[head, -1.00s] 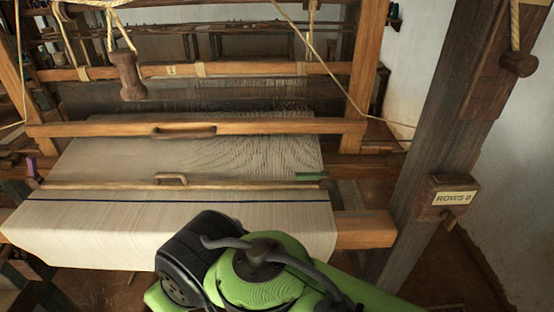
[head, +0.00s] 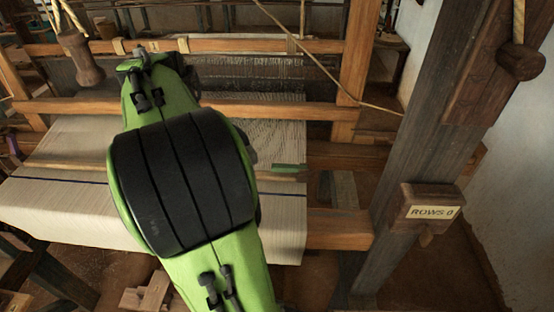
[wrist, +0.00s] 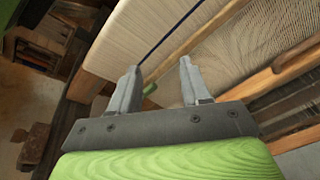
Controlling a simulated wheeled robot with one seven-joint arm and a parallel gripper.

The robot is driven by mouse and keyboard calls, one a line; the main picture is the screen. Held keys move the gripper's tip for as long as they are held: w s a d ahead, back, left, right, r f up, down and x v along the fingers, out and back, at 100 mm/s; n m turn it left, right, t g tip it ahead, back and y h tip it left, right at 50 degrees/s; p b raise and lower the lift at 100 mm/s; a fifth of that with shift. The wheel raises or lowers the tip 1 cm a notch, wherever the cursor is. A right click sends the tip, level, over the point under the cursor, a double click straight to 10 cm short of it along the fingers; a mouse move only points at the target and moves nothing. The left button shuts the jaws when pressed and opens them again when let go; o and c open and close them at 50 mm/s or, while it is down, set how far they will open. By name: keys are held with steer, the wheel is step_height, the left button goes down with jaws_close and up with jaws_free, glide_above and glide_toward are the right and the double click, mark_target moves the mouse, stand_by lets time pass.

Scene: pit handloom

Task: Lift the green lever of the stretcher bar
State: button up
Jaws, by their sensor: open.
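The green lever (head: 288,168) sits at the right end of the stretcher bar, near the right edge of the cloth. It also shows in the wrist view (wrist: 150,88), small, in the gap between the fingers. The stretcher bar (wrist: 190,45) runs across the pale cloth as a thin wooden rod; in the head view my arm hides most of it. My gripper (wrist: 160,75) is open and empty, with the lever in line beyond its fingertips. I see no contact between them.
The cloth (head: 60,205) with a dark blue stripe spreads over the loom front. A wooden beater beam (head: 290,110) crosses behind the bar. A dark upright post (head: 415,130) with a ROWS 0 box (head: 432,210) stands at the right. A hanging wooden handle (head: 82,60) is at upper left.

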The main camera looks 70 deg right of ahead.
steer(key=s+d+m+g, duration=0.2)
steer(key=s+d+m, duration=0.1)
steer(key=d+m, duration=0.35)
steer(key=s+d+m+g, duration=0.2)
steer(key=s+d+m, duration=0.25)
steer(key=d, duration=0.25)
steer(key=b, duration=0.1)
glide_toward(279, 166)
steer(key=x, duration=0.8)
steer(key=shift+s+d+f, duration=0.2)
steer(key=shift+s+f, duration=0.05)
jaws_close()
